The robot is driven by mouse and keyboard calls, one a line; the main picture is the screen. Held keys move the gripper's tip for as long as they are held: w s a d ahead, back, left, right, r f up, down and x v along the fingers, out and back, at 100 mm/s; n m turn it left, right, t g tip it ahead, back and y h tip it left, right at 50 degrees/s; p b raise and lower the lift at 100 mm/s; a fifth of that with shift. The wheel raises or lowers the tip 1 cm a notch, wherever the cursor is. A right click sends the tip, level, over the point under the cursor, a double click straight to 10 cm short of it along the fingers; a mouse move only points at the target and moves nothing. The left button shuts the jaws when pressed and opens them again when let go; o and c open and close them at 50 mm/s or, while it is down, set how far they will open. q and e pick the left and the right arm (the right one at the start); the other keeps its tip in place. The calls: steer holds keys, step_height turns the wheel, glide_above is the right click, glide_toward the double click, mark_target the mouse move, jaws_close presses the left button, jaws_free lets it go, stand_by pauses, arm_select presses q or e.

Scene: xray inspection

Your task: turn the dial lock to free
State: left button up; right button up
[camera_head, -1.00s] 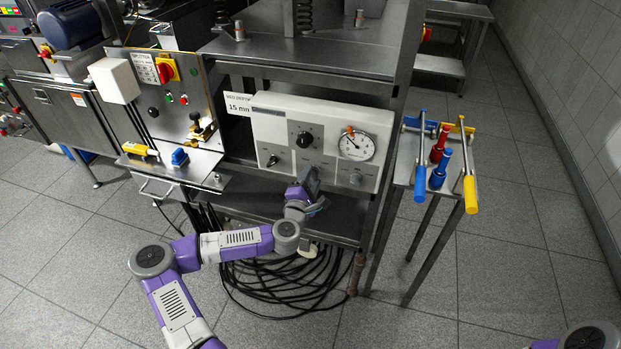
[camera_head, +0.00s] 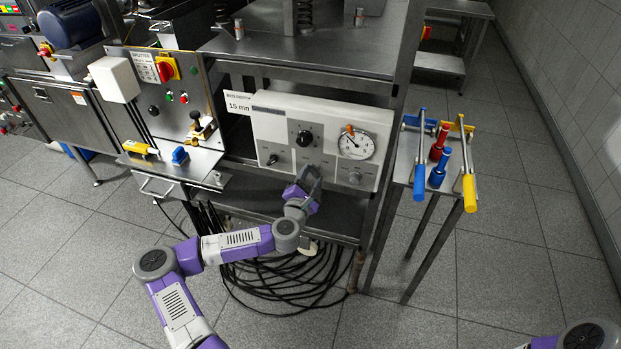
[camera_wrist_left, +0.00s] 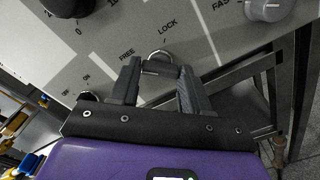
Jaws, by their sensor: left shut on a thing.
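The dial lock (camera_wrist_left: 158,59) is a small grey metal piece on the light grey control panel (camera_wrist_left: 120,35), close to the printed words FREE and LOCK. My left gripper (camera_wrist_left: 160,72) is shut on it, with one dark finger on each side. The fingers hide part of the lock, so its exact angle is unclear. In the head view my left gripper (camera_head: 310,176) is at the lower edge of the panel (camera_head: 285,115) and hides the lock. My right gripper is out of view.
The panel also carries a black knob (camera_head: 304,138), a round gauge (camera_head: 356,143) and a grey knob (camera_head: 354,178). A side stand (camera_head: 405,172) with blue, red and yellow tools is at the right. Black cables (camera_head: 285,285) lie coiled below.

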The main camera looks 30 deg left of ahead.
arm_select(q)
steer(key=o, duration=1.1)
steer(key=shift+c, duration=0.2)
steer(key=p+v, duration=0.1)
steer(key=v, duration=0.6)
steer(key=shift+s, duration=0.3)
